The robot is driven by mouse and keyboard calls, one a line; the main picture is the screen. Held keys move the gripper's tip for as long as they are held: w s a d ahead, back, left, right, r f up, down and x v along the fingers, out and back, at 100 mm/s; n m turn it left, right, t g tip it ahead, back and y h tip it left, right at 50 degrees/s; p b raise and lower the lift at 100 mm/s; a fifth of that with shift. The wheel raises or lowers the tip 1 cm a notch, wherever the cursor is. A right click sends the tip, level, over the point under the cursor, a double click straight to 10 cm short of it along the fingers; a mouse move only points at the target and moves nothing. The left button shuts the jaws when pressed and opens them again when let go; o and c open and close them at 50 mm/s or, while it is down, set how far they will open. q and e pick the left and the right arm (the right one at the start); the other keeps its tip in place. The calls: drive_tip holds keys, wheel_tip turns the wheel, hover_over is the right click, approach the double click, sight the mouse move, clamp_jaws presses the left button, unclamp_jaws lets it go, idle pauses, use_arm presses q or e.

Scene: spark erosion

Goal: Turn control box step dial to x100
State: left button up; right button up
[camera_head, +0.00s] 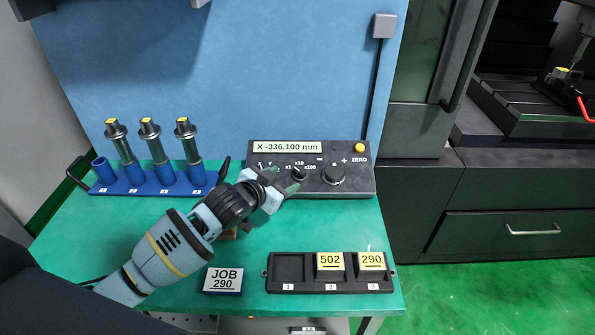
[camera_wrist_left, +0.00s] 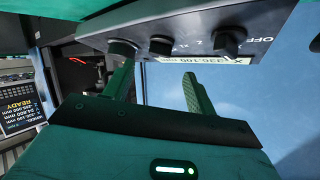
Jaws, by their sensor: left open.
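The dark control box (camera_head: 350,186) stands at the back of the green bench, its display reading X -336.100 mm. Its step dial (camera_head: 298,173) is a small black knob below the labels x1, x10 and x100; I cannot tell which label it points to. My left gripper (camera_head: 282,182) is open just in front of the dial and partly hides the box's left side. In the left wrist view the box appears upside down. There the step dial (camera_wrist_left: 160,44) lies beyond the gap between the open green fingers (camera_wrist_left: 158,72), which hold nothing. My right gripper is not in view.
A larger round knob (camera_head: 333,173) and a yellow ZERO button (camera_head: 359,147) are right of the dial. A blue rack (camera_head: 150,187) with metal holders stands left. A black tray (camera_head: 290,270) with tiles 502 and 290 and a JOB 290 block (camera_head: 223,281) lie in front.

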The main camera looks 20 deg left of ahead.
sight(298, 172)
use_arm(q)
drive_tip(key=x, duration=0.5)
drive_tip(key=shift+w+d, duration=0.1)
drive_tip(key=shift+w, duration=0.15)
drive_tip(key=shift+x, duration=1)
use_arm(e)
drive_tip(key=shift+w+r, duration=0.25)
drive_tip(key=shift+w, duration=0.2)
use_arm(q)
drive_tip(key=shift+c, duration=0.3)
